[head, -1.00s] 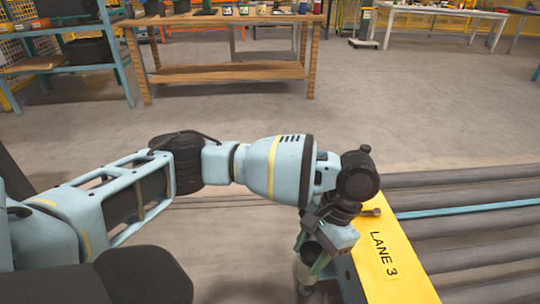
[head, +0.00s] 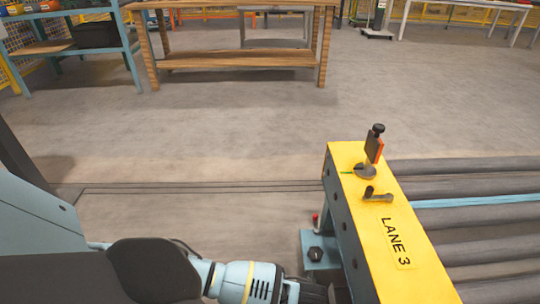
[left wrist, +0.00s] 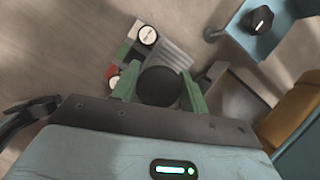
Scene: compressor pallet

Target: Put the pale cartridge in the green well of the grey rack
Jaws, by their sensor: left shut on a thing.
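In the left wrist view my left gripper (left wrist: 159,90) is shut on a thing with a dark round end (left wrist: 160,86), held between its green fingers. The held thing's sides are hidden, so I cannot tell from this view whether it is the pale cartridge. In the head view my left arm runs along the bottom edge and its gripper is out of frame. My right gripper is in neither view.
A yellow LANE 3 end plate (head: 372,215) with a lever and knob fittings borders the conveyor rollers (head: 470,218) at right. A wooden bench (head: 240,59) stands far back; open floor lies between.

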